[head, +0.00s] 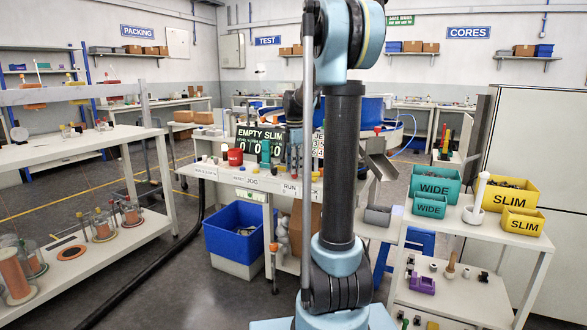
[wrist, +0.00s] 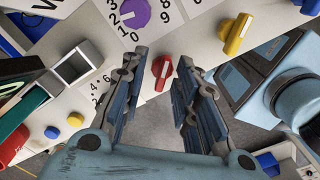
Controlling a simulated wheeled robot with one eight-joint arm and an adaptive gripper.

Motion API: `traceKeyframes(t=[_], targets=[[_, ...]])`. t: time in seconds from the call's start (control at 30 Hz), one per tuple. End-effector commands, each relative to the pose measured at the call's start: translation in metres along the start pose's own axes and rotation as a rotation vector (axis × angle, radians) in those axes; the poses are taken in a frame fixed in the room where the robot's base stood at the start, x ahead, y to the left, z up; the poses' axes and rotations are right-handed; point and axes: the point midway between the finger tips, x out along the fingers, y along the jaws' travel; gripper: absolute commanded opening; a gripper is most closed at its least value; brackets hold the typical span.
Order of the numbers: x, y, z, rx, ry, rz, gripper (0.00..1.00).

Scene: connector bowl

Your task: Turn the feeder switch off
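In the wrist view my gripper (wrist: 161,62) is open, its two blue-grey fingers spread on either side of a red rotary switch (wrist: 162,70) on a pale panel (wrist: 195,25). The fingers appear apart from the switch; I cannot tell their exact depth. No readable label marks it as the feeder switch. A yellow rotary switch (wrist: 236,33) sits to the right, and a purple dial (wrist: 133,13) with numbers sits to the upper left. In the head view my gripper (head: 294,140) is over the feeder bench (head: 225,176), small and partly hidden by my arm.
In the wrist view, yellow and blue buttons (wrist: 75,119) and an open grey box (wrist: 80,65) lie left of the gripper. A blue bin (head: 238,230) is below. Teal and yellow bins (head: 434,185) stand right.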

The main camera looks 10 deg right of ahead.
Motion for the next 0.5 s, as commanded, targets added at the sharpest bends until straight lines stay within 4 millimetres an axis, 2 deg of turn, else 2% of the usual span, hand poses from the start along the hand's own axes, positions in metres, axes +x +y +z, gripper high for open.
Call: traceKeyframes(t=[0.17, 0.5], targets=[[-0.013, 0.000, 0.000, 0.000, 0.000, -0.001, 0.28], [-0.072, 0.002, 0.000, 0.000, 0.000, -0.001, 0.28]])
